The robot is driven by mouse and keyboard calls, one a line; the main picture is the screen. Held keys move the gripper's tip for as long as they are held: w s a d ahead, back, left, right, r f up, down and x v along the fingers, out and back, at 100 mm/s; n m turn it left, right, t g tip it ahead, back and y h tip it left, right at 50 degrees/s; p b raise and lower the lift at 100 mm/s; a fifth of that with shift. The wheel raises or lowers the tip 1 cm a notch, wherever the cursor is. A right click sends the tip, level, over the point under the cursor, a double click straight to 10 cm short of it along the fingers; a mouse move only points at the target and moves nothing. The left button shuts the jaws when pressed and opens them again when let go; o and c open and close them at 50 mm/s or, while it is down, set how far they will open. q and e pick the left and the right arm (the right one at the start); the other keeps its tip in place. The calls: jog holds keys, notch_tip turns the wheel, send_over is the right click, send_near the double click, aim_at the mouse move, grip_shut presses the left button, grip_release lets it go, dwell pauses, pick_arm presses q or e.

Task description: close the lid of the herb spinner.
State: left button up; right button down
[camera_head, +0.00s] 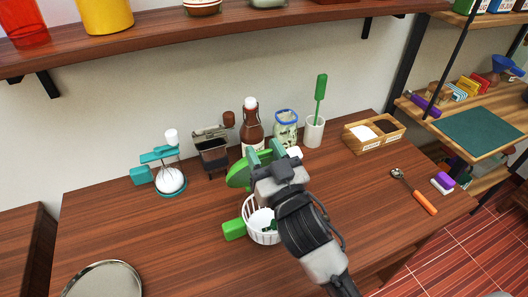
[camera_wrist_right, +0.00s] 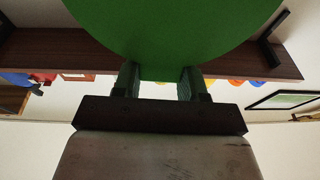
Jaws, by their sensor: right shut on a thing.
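The herb spinner (camera_head: 249,223) stands on the wooden counter, a white slotted basket with a green handle (camera_head: 234,230) sticking out to the left. White and green contents show inside it. Its round green lid (camera_head: 238,176) is tilted up behind the basket, so the spinner is open. My right gripper (camera_head: 264,154) is at the lid, shut on it, and its arm covers the lid's right part and part of the basket. In the wrist view the lid (camera_wrist_right: 175,32) fills the top middle, between and beyond the fingertips (camera_wrist_right: 159,82). My left gripper is not in view.
Close behind the lid stand a brown bottle (camera_head: 251,130), a jar (camera_head: 286,132) and a white cup (camera_head: 314,133) with a green brush. A teal-framed glass vessel (camera_head: 170,181) is to the left. A wooden box (camera_head: 373,133) and an orange-handled spoon (camera_head: 424,201) are right. The front left counter is mostly clear.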

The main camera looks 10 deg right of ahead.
jog(key=c, duration=0.6)
grip_release()
jog(key=shift+s, duration=0.15)
jog(key=shift+s+f, duration=0.2)
jog(key=shift+s, duration=0.05)
jog(key=b+v, duration=0.3)
jog(key=v, duration=0.7)
jog(key=shift+d, duration=0.1)
